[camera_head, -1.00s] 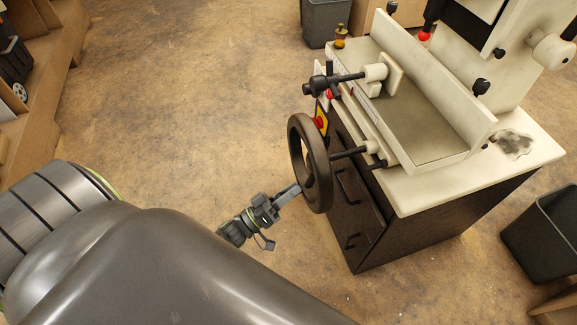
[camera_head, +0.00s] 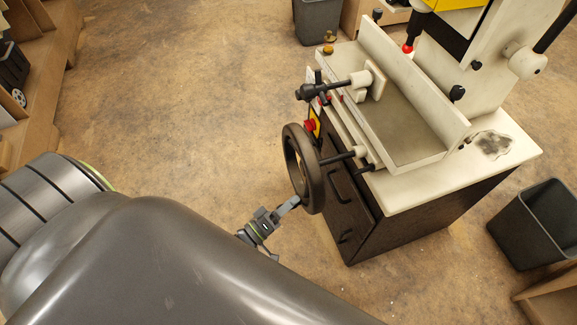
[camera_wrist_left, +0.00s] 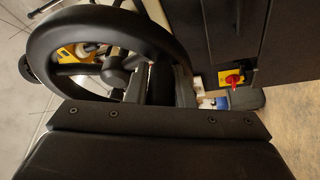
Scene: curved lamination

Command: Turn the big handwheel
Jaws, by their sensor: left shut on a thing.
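The big handwheel (camera_head: 303,168) is a dark round wheel on a shaft at the front of the white and dark machine. In the left wrist view the handwheel (camera_wrist_left: 110,38) fills the upper left, with its rim running down to the gripper. My left gripper (camera_head: 290,204) is at the lower part of the wheel and is shut on its rim. In the left wrist view the left gripper (camera_wrist_left: 172,88) shows partly, with its body covering the bottom. The exact finger contact is partly hidden. My right gripper is not in view.
The machine has a white table (camera_head: 405,185) over a dark cabinet (camera_head: 385,228). A red and yellow switch (camera_head: 312,124) sits behind the wheel and shows in the wrist view (camera_wrist_left: 234,78). A grey bin (camera_head: 540,225) stands at right. The floor left of the wheel is clear.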

